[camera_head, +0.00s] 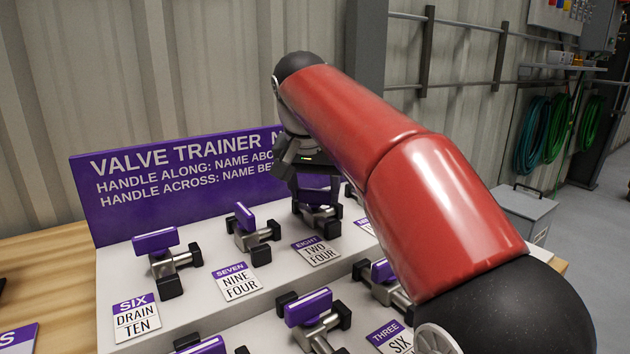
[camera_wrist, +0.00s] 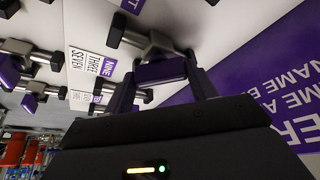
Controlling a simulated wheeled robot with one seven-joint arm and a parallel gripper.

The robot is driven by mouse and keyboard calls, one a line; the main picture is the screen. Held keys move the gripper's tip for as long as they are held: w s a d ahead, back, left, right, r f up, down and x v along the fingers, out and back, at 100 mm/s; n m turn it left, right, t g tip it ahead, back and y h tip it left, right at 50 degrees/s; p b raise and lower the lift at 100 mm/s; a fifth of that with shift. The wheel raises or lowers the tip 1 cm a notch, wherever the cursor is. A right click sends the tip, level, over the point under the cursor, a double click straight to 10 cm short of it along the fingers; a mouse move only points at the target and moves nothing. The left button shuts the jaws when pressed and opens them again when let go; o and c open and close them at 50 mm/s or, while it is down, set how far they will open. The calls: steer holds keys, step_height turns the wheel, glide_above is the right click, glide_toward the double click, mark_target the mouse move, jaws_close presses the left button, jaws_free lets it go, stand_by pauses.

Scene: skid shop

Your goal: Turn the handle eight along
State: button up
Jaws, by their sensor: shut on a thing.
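Valve eight stands on the upper step of the trainer, behind its label (camera_head: 316,250) reading EIGHT, TWO, FOUR. My gripper (camera_head: 316,188) reaches down over it from behind my red arm. In the wrist view my gripper (camera_wrist: 160,80) has a finger on each side of the purple handle (camera_wrist: 160,72) and is shut on it. The handle lies above the grey valve body and its black end pieces. The fingers and wrist hide part of the valve, and I cannot tell for sure whether the handle is along or across the pipe.
The purple sign (camera_head: 180,180) stands close behind. Valve seven (camera_head: 250,230) and valve six (camera_head: 165,258) are to the left. The label for nine (camera_wrist: 90,65) shows in the wrist view. More valves (camera_head: 312,315) stand on the lower step. My arm hides the right side.

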mark_target(246, 207)
steer(key=m, duration=0.2)
steer(key=m+h, duration=0.1)
steer(key=m, duration=0.1)
steer(key=shift+w+a+g+h, duration=0.1)
steer(key=shift+a+g+h, duration=0.05)
steer(key=shift+g+h, duration=0.15)
steer(key=m+g+h, duration=0.1)
steer(key=m, duration=0.3)
steer(key=shift+m, duration=0.3)
steer(key=o, duration=1)
steer(key=shift+a+r, duration=0.25)
steer(key=shift+r, duration=0.25)
steer(key=s+a, duration=0.2)
steer(key=a, duration=0.1)
steer(key=s+a, duration=0.2)
steer(key=a, duration=0.1)
steer(key=s+a, duration=0.2)
steer(key=a, duration=0.2)
steer(key=shift+s, duration=0.4)
